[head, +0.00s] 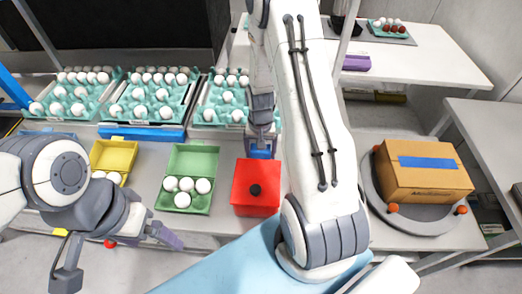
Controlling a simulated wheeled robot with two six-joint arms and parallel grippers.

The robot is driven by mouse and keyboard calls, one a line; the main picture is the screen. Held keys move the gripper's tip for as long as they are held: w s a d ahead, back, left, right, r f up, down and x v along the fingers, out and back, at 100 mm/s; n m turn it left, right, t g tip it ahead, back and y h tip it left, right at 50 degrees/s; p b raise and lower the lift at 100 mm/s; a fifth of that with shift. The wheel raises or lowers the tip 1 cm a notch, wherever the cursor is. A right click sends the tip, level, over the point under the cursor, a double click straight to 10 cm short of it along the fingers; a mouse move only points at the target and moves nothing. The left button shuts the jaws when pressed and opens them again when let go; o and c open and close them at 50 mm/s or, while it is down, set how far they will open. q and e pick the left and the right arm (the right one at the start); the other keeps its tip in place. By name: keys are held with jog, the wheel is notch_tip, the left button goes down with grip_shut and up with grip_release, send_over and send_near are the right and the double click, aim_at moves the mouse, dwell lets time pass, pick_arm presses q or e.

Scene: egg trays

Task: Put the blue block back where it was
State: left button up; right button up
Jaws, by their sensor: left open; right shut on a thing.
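The blue block (260,152) is just behind the red box (243,203), under my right gripper (262,134). My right gripper points down and is shut on the blue block; its arm crosses the middle of the view and hides part of the area to the right. I cannot tell whether the block touches the surface. My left gripper (116,254) is open and empty at the lower left, in front of the counter, away from the block.
Teal egg trays (113,112) with white eggs line the back. A yellow carton (113,155) and a green carton (202,163) with several eggs sit in front, left of the red box. A cardboard box (420,180) stands on a round grey plate at right.

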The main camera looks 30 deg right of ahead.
jog(key=shift+f, duration=0.1)
jog(key=o, duration=1.5)
jog(key=shift+c, duration=0.2)
jog(key=shift+r, duration=0.5)
notch_tip(320, 180, up, 11)
jog(key=b, duration=0.1)
jog(key=shift+r, duration=0.15)
